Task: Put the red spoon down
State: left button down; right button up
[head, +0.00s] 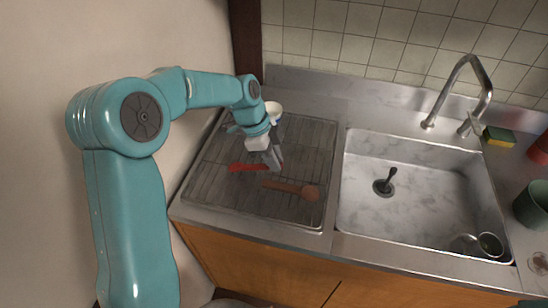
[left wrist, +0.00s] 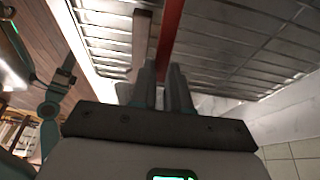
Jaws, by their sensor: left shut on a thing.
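My left gripper (head: 276,163) is low over the ribbed metal drainboard (head: 215,195), left of the sink. It is shut on the red spoon (head: 245,167), whose red length runs left from the fingertips. In the left wrist view the red spoon (left wrist: 171,30) runs up from between the two fingers of my left gripper (left wrist: 165,82). The spoon lies close to the drainboard's ribs; I cannot tell whether it touches them. Part of it is hidden by the fingers. My right gripper (left wrist: 65,72) seems to show small in the left wrist view, its jaws unclear.
A brown wooden spoon (head: 292,188) lies on the drainboard just in front. A white cup (head: 273,112) stands behind my gripper. The sink (head: 400,215), with a drinking glass (head: 489,245), is to the right. The drainboard's front left is clear.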

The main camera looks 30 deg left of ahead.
aim_at(259, 165)
pick_arm(q)
jog(key=c, duration=1.5)
grip_release()
jog(key=shift+f, duration=0.2)
jog(key=o, duration=0.4)
jog(key=shift+r, duration=0.1)
jog(key=shift+r, duration=0.25)
jog(key=shift+w+a+r, duration=0.1)
jog(key=shift+a+r, duration=0.1)
jog(key=shift+r, duration=0.1)
jog(key=v, duration=1.1)
